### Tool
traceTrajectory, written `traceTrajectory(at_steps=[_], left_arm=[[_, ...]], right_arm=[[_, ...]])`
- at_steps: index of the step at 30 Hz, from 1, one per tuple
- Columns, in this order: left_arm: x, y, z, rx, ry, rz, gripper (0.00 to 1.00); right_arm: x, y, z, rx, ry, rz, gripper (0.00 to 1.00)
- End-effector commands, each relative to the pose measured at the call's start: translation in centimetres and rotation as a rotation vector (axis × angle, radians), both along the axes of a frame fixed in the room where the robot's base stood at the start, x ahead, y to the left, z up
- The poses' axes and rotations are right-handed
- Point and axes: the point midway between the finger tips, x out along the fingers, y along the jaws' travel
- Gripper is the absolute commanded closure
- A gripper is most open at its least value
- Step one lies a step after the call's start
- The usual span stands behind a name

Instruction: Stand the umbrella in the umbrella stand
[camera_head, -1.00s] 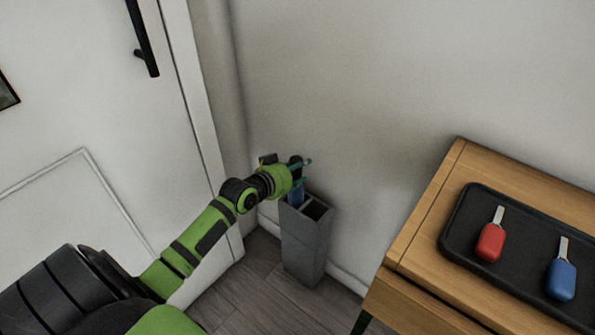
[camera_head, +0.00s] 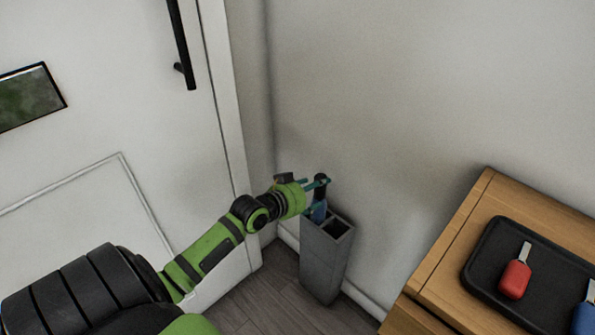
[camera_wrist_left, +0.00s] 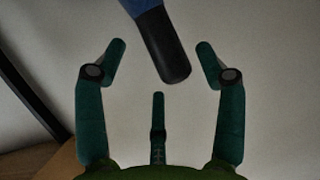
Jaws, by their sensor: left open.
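The umbrella (camera_head: 319,212) has a blue body and a black handle. It stands upright in the left compartment of the grey umbrella stand (camera_head: 322,265), its lower part hidden inside. My left gripper (camera_head: 318,194) is at the top of the umbrella, just above the stand, with its teal fingers spread. In the left wrist view the black handle (camera_wrist_left: 166,48) shows between and beyond the open fingers (camera_wrist_left: 160,46), with a visible gap on each side. My right gripper is not in view.
The stand is in the corner by the white door (camera_head: 110,120) and the wall. A wooden cabinet (camera_head: 440,275) at right bears a black tray (camera_head: 485,262) with a red-handled item (camera_head: 515,278) and a blue-handled item (camera_head: 586,318). The right compartment of the stand is empty.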

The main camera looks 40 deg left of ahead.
Motion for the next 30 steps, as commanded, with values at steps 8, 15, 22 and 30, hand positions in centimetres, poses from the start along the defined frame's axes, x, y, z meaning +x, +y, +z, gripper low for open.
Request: traceTrajectory(at_steps=[8,15,22,30], left_arm=[[-5.3,0.4,2.3,0.001,0.003,-0.001,0.29],[-7.4,0.6,3.0,-0.001,0.003,0.000,0.29],[-10.9,-1.8,-6.0,0.006,0.230,0.018,0.29],[-22.5,-11.6,-21.9,0.082,0.757,-0.036,0.29]], right_arm=[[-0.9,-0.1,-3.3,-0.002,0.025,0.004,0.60],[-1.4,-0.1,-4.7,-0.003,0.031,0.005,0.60],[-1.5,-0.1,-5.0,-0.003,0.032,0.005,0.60],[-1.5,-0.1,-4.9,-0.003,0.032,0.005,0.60]])
